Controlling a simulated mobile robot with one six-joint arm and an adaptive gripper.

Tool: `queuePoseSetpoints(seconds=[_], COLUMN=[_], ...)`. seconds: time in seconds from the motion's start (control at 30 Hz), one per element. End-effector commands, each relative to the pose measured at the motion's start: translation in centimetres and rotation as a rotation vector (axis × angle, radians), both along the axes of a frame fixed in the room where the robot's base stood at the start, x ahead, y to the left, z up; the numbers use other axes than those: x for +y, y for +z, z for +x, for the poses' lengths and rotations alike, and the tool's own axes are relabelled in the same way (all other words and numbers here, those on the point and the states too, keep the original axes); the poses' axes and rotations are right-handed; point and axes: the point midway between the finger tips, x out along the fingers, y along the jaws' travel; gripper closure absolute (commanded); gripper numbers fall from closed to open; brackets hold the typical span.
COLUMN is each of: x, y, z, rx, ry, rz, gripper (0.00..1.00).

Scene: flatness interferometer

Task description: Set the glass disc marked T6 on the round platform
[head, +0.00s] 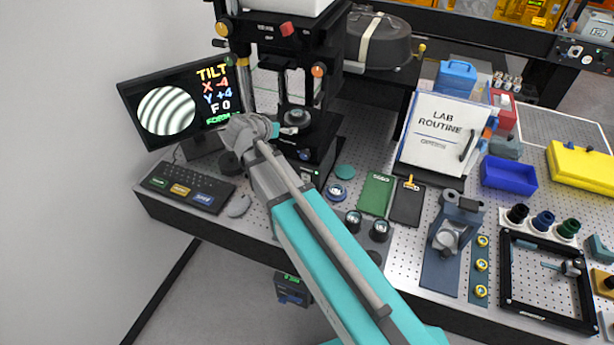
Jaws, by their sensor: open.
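The interferometer's round platform (296,128) sits low between the instrument's dark columns. A pale round piece (296,116) shows on it, but I cannot tell whether it is a glass disc. My gripper (276,130) is at the platform's left front edge, open, mostly hidden by my grey wrist; nothing shows held in it. No T6 mark is readable, so I cannot tell which disc is T6.
A monitor (168,110) at left shows curved fringes and "TILT X -4 Y +4 F 0". A keyboard (186,188) and mouse (239,205) lie before it. Green (375,194) and black (407,204) boards, a lab routine binder (440,134) and a blue stand (447,238) occupy the right.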

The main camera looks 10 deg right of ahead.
Motion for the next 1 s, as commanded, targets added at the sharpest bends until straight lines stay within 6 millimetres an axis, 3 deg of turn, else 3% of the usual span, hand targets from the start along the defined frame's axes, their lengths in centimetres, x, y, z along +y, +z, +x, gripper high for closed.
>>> queuePoseSetpoints(seconds=[0.2,0.4,0.7,1.0], x=[-3.6,-5.5,-5.7,-4.8], y=[-3.5,-6.6,-9.2,-9.5], z=[-4.7,-9.6,-16.4,-19.1], rx=[0.288,0.574,0.875,0.956], ry=[0.031,0.150,0.467,0.674], rz=[0.074,0.193,0.409,0.510], gripper=[0.00,0.00,0.00,0.00])
